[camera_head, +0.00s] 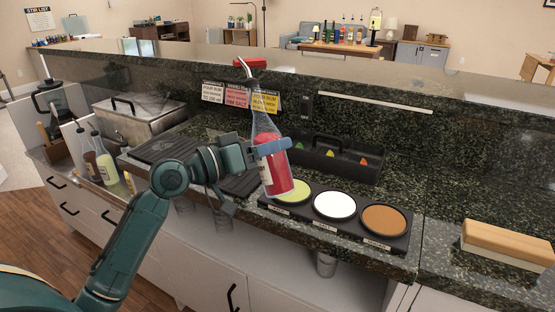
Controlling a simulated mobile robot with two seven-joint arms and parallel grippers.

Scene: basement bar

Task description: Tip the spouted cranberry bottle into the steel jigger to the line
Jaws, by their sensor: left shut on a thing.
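The spouted cranberry bottle (273,173) is clear, with red liquid in its lower part and a pale pour spout at its top. My left gripper (272,146) is shut around the bottle's body and holds it in front of the rimming tray, its top leaning a little left. The bottle's base overlaps the tray's green dish in the picture, so I cannot tell the height between them. I cannot pick out the steel jigger for certain; a metallic cup (325,264) shows below the counter's front edge. My right gripper is out of view.
The dark tray (338,226) has green, white and brown dishes. Behind it are a black garnish caddy (345,168) and small sign cards (237,96). Other bottles (106,170) and a steel bin (140,124) stand left. A wooden block (508,243) lies right.

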